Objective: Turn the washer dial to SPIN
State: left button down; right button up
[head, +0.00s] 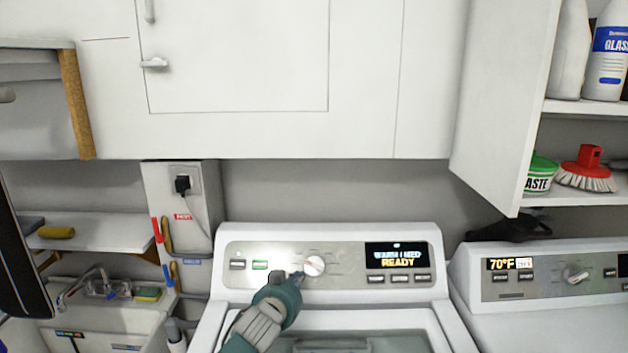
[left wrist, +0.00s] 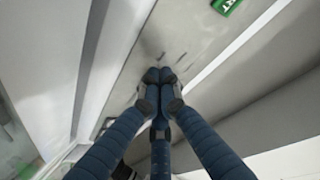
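The washer (head: 230,262) stands at lower centre in the head view. Its round white dial (head: 314,265) sits mid-panel, left of a display (head: 397,256) reading WARM / MED READY. The marks around the dial are too small to read. My left gripper (head: 287,276) is just left of and below the dial, in front of the panel; I cannot tell whether it touches. In the left wrist view its fingertips (left wrist: 158,75) meet over a grey surface, with nothing visible between them, and the dial cannot be made out. My right gripper is not in view.
A second machine (head: 460,275) with a 70°F display stands at right. An open cabinet door (head: 500,110) hangs above it. A sink (head: 110,315) is at left. A green button (head: 260,265) is left of the gripper; a green label (left wrist: 226,5) shows in the wrist view.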

aim_at(314, 277)
pick_arm(q)
jog(key=shift+w+d+r, duration=0.15)
jog(key=shift+d, duration=0.1)
dwell(0.3)
jog(key=shift+w+d+r, duration=0.1)
jog(key=shift+d, duration=0.15)
dwell(0.4)
jog(key=shift+s+d+f, duration=0.25)
jog(key=shift+d+f, duration=0.05)
jog(key=shift+d, duration=0.05)
dwell(0.4)
jog(key=shift+s+d, duration=0.1)
jog(key=shift+d, duration=0.1)
jog(key=shift+s+d+f+p, duration=0.2)
jog(key=shift+d+p, duration=0.1)
jog(key=shift+d, duration=0.25)
jog(key=shift+d, duration=0.15)
jog(key=shift+f, duration=0.15)
